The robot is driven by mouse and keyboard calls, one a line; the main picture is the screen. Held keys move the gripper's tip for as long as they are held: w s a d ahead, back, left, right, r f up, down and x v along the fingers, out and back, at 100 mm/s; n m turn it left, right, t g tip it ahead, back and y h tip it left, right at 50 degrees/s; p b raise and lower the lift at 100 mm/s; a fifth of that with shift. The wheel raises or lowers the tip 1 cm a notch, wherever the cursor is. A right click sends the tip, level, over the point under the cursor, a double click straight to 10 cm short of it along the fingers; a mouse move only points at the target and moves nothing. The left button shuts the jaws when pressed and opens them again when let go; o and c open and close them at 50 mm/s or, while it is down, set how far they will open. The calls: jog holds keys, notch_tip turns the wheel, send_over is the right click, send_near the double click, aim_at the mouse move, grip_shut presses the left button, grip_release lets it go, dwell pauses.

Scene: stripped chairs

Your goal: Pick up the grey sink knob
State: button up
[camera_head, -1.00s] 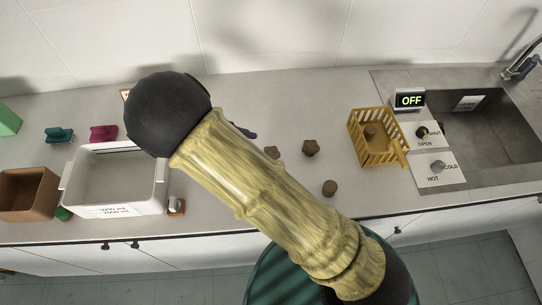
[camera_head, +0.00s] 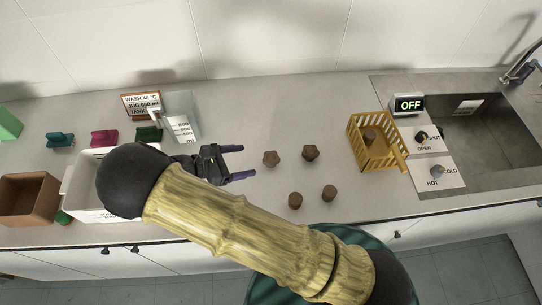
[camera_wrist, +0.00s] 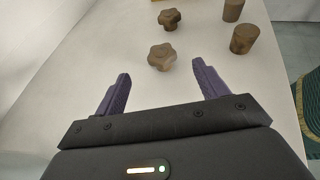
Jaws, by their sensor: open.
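The grey sink knob (camera_head: 437,171) sits on the white HOT/COLD plate (camera_head: 448,179) at the front left corner of the sink, at the right. My gripper (camera_head: 246,161) is open and empty over the middle of the counter, far to the left of the knob, with its fingers pointing right. In the wrist view my gripper's two purple fingers (camera_wrist: 162,72) are apart with nothing between them. The grey knob does not show in the wrist view.
Several brown pieces, including a star-shaped one (camera_head: 271,159), lie just ahead of my fingers. A yellow basket (camera_head: 357,144) stands between them and the sink. A black knob (camera_head: 421,136) is on the OPEN/SHUT plate behind the grey one. A clear jug (camera_head: 182,117) stands behind my wrist.

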aim_at(268, 158)
jog(key=p+x, duration=0.2)
jog(key=x, duration=0.5)
jog(key=shift+w+d+f, duration=0.1)
jog(key=shift+d+f, duration=0.1)
jog(key=shift+f+p+x, duration=0.15)
jog(key=shift+p+x, duration=0.7)
jog(key=shift+x, duration=0.45)
jog(key=shift+f+p+x, duration=0.2)
jog(key=shift+p+x, duration=0.6)
jog(key=shift+x, duration=0.45)
jog(key=shift+a, duration=0.15)
jog(key=c, duration=1.1)
